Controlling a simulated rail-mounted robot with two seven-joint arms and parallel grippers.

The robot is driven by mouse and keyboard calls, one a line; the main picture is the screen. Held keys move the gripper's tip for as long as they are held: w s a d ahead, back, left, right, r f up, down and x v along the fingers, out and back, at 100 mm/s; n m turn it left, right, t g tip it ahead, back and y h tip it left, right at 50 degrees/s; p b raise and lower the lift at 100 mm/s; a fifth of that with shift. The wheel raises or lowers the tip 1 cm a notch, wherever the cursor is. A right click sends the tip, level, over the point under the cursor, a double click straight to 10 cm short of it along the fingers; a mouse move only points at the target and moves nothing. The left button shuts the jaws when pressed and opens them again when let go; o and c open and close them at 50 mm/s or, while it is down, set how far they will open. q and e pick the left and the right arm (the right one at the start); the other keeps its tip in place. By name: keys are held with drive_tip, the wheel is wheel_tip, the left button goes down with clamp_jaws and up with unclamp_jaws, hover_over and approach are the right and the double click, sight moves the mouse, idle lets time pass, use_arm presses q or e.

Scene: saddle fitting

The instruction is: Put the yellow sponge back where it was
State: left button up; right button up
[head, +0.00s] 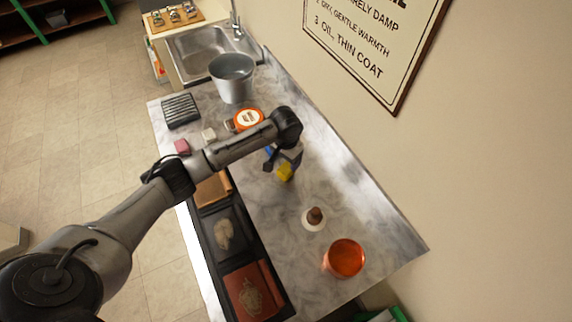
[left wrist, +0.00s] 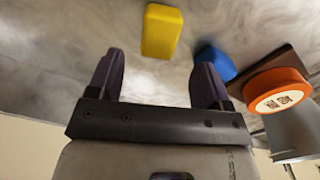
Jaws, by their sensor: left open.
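The yellow sponge (head: 285,174) lies on the grey marbled counter, just beside my left gripper (head: 280,160) in the head view. In the left wrist view the yellow sponge (left wrist: 161,31) shows beyond the fingertips, roughly in line with the gap between them. My left gripper (left wrist: 157,72) is open, its two dark fingers spread with nothing between them. The sponge appears apart from both fingers. My right gripper is in neither view.
A blue object (left wrist: 214,62) is close by one left finger. An orange-lidded tin (head: 248,118) and a metal bucket (head: 232,80) stand toward the sink (head: 203,50). A white dish (head: 313,225) and orange container (head: 344,258) stand at the counter's near end.

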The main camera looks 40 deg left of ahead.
sight(286, 168)
use_arm(q)
drive_tip(key=shift+r, duration=2.9)
